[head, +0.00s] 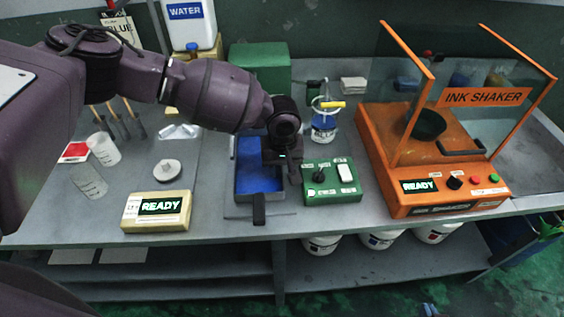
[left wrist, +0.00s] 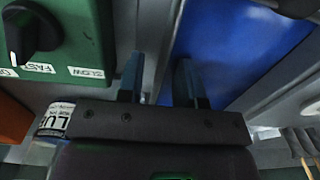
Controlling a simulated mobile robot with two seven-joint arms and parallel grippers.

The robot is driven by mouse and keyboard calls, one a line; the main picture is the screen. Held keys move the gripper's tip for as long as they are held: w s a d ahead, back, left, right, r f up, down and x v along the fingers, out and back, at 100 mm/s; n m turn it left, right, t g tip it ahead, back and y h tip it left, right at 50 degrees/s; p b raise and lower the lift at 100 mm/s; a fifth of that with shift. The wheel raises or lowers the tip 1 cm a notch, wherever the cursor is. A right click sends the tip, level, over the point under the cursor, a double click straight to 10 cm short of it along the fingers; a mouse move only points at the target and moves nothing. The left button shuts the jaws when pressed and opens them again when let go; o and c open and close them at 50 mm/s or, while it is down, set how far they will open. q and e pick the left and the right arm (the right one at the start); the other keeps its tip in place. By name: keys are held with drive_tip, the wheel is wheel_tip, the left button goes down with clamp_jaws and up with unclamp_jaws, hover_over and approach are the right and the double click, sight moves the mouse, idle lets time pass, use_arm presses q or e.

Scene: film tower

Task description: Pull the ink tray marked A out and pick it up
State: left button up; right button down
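A grey tray (head: 262,197) with a blue inside sits near the front edge of the bench, with a dark handle (head: 259,212) at its front. I cannot make out a letter A on it. My left gripper (head: 283,166) is over the tray's right side, between it and the green control box. In the left wrist view, the fingers of my left gripper (left wrist: 160,82) are apart, near the tray's grey side, with the blue surface (left wrist: 235,45) to the right. Contact with the tray is unclear. The arm hides part of the tray's back. My right gripper is not in view.
The green control box (head: 318,195) stands close at the tray's right; its knob (left wrist: 30,30) shows in the left wrist view. A yellow box reading READY (head: 157,211) is to the left. The orange ink shaker (head: 400,192) stands further right.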

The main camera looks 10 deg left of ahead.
use_arm(q)
drive_tip(key=shift+c, duration=0.3)
use_arm(e)
drive_tip(key=shift+s+f, duration=0.2)
drive_tip(key=shift+s, duration=0.05)
